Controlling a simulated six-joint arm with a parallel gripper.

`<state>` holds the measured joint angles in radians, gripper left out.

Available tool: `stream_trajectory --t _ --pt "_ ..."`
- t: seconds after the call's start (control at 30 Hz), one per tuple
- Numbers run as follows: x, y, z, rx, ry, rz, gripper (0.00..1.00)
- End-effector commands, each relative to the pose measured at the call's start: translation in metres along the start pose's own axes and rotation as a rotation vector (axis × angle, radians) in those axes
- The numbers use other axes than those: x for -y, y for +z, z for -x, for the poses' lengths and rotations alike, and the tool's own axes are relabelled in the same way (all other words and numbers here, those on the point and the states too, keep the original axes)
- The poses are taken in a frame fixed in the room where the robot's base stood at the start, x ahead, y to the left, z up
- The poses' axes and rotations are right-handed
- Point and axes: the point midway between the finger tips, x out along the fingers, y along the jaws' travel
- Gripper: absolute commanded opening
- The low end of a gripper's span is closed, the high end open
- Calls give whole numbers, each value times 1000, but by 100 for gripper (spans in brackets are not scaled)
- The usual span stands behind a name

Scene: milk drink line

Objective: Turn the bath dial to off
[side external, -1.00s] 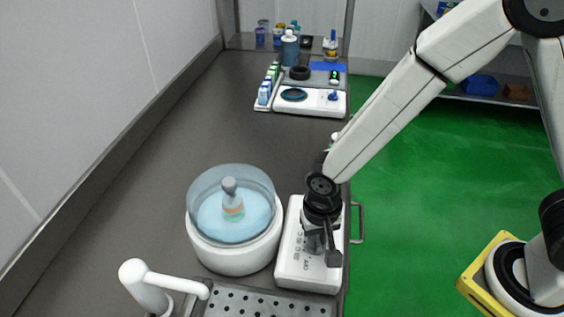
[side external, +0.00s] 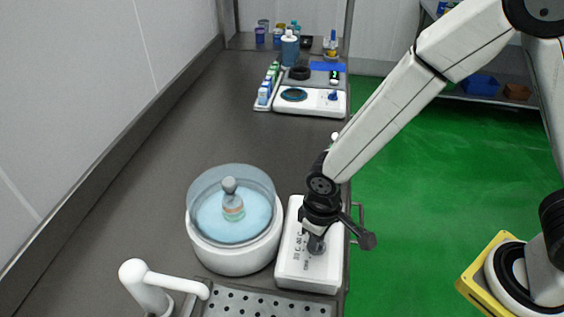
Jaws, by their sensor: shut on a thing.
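The bath dial (side external: 316,246) is a small grey knob on top of the white control box (side external: 307,278). The box stands right of the round white water bath (side external: 234,260). My gripper (side external: 316,234) points down over the box and is shut on the dial. Dark markings show on the box left of the dial, too small to read with certainty. The dial's pointer direction is mostly hidden by the gripper. A bottle with a grey cap (side external: 232,203) stands in the blue water inside the bath's clear wall.
A perforated metal drain tray (side external: 262,303) and a white tap (side external: 150,280) are in front. Farther back stand a white device with a dark ring (side external: 318,106), a rack of small bottles (side external: 267,88) and a blue bottle (side external: 290,48). The counter's middle is clear.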

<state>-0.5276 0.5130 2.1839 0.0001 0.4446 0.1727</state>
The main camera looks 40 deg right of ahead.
Motion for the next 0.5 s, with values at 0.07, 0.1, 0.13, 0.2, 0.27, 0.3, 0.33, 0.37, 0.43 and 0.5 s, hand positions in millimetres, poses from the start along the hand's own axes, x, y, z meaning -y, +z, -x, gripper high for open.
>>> stream_trajectory --t 0.07,0.1,0.13,0.2,0.27,0.3,0.33,0.37,0.43,0.5 --pt "0 0 0 2 0 74 0" --pt "0 0 0 2 0 112 0" --pt "0 0 0 2 0 140 0" --pt "0 0 0 2 0 207 0" --pt "0 0 0 2 0 264 0" --pt "0 0 0 2 0 302 0" --pt "0 0 0 2 0 330 0" --pt "0 0 0 2 0 359 0" --pt "0 0 0 2 0 425 0" --pt "0 0 0 2 0 491 0"
